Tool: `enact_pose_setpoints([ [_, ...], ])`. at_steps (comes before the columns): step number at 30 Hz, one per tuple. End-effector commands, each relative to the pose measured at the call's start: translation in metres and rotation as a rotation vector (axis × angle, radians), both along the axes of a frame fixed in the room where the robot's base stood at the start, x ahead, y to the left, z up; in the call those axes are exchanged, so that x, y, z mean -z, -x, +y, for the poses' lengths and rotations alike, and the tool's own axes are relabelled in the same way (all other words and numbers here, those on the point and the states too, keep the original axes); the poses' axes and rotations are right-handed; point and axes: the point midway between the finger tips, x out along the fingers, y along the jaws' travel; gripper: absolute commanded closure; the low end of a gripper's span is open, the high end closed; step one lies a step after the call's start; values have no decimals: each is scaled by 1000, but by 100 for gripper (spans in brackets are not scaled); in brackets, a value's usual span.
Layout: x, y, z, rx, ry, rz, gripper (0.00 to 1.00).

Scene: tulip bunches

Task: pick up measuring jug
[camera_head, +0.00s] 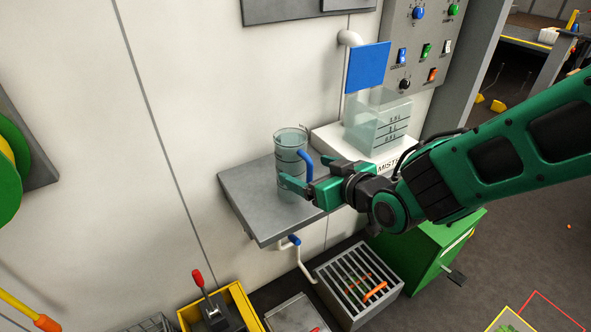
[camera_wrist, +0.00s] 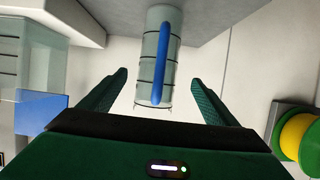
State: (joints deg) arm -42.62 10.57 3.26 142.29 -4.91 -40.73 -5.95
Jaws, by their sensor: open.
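The measuring jug (camera_head: 289,158) is a clear cylinder with dark level marks and a blue handle. It stands upright on a grey wall shelf (camera_head: 262,219). My gripper (camera_head: 296,172) is at the jug's front right, with its fingers reaching toward it. In the wrist view the jug (camera_wrist: 149,70) shows between the two open fingers of my gripper (camera_wrist: 158,82), with its blue handle facing the camera. The fingers stand apart from the jug on both sides there. The jug's lower right side is partly hidden by my gripper in the head view.
A clear square tank (camera_head: 378,120) stands on a white base right of the jug, below a blue panel (camera_head: 368,67). A control panel (camera_head: 420,45) is on the wall above. Below the shelf are a blue-handled tap (camera_head: 295,241), a slatted grey crate (camera_head: 330,290) and a green cabinet (camera_head: 425,250).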

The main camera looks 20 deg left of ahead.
Motion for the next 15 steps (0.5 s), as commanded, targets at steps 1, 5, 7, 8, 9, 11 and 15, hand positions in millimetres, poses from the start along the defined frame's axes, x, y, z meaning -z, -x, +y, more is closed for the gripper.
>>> enact_pose_setpoints([
  [1, 4, -6, 3, 4, 2, 2, 17],
  [5, 10, -18, 10, 12, 2, 1, 17],
  [7, 12, -22, 12, 13, 2, 1, 17],
  [8, 12, -23, 13, 14, 2, 1, 17],
  [9, 13, -24, 14, 14, 1, 0, 17],
  [11, 14, -26, 16, 14, 1, 0, 17],
  [15, 21, -33, 26, 14, 2, 1, 17],
])
